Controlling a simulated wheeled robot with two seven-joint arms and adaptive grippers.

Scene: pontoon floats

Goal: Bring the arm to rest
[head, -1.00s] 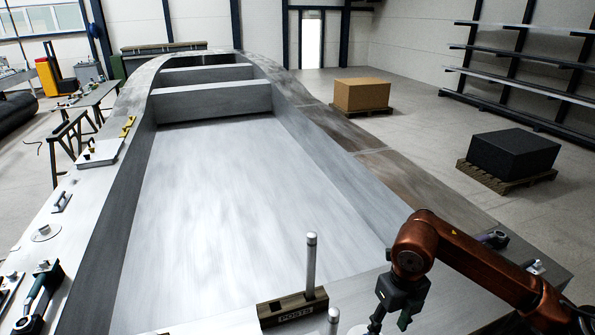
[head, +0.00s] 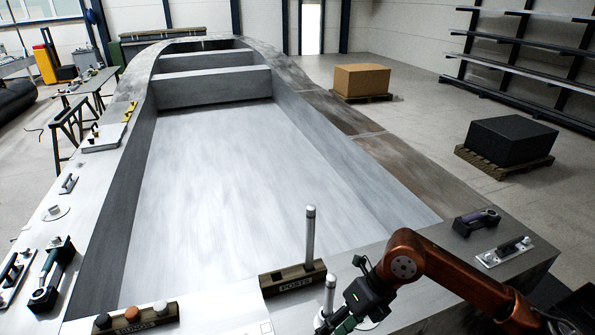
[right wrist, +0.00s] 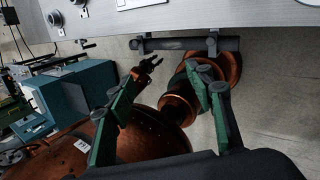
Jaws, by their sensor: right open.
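My right arm (head: 445,275) comes in from the lower right in the head view, its elbow raised over the near deck. My right gripper (head: 338,318) points down and left, close to the lower edge beside a short post. In the right wrist view its two green fingers (right wrist: 163,100) stand apart with nothing between them. Beyond them are copper-coloured parts of my own body and a small dark two-pronged part, which I cannot make out. My left gripper does not show in the head view.
A POSTS block (head: 292,280) holds an upright grey post (head: 310,235); another post (head: 329,295) stands nearer. A RINGS block (head: 135,318) lies at the lower left. The sunken float floor (head: 225,190) is clear.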

